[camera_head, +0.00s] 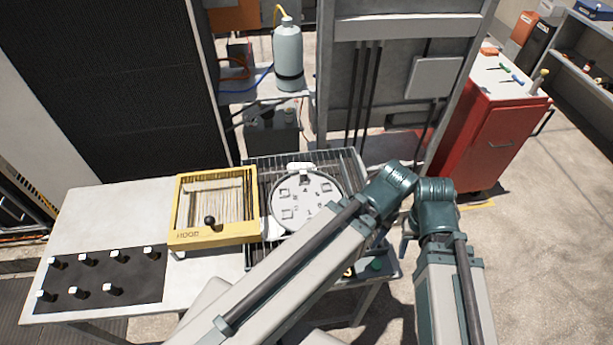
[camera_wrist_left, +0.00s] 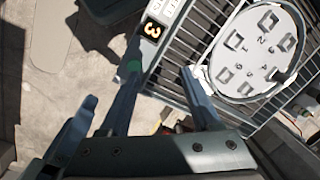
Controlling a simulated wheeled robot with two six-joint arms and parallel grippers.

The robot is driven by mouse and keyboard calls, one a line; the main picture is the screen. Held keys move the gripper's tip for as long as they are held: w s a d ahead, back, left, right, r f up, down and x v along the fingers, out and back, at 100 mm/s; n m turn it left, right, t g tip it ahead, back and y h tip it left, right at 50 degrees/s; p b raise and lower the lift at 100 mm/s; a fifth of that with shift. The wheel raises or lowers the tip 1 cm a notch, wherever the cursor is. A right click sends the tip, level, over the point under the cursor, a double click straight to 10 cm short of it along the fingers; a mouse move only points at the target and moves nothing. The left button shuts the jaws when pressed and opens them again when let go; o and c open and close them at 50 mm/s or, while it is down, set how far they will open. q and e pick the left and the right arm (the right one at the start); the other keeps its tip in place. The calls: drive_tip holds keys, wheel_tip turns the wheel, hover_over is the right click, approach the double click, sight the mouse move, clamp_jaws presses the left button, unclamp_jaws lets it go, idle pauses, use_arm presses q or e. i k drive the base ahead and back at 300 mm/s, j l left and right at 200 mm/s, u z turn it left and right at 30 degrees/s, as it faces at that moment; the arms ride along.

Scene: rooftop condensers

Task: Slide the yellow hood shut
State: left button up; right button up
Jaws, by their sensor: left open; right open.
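The yellow hood (camera_head: 214,237) is a square frame lettered HOOD with a black knob (camera_head: 210,221) at its front. It lies on the white bench left of a round, light plate (camera_head: 318,217) with numbered slots, which is uncovered on a wire rack (camera_head: 265,164). The plate also shows in the left wrist view (camera_wrist_left: 240,45). My left gripper (camera_wrist_left: 163,82) is open and empty over the rack's edge near the plate; in the head view its own arm hides it. My right gripper (camera_head: 406,241) is open and partly hidden at the rack's right, apart from the hood.
A black panel with several white knobs (camera_head: 108,277) lies on the bench's left. A lit display reading 3 (camera_wrist_left: 153,29) is beside the rack. A gas bottle (camera_head: 288,58) stands behind, and a red cabinet (camera_head: 490,125) at the right.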

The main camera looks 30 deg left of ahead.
sight(212, 235)
drive_tip(key=u, duration=1.65)
drive_tip(key=k+j, duration=0.2)
drive_tip(key=k, duration=0.3)
drive_tip(key=j+z, duration=0.15)
drive_tip(key=z, duration=0.25)
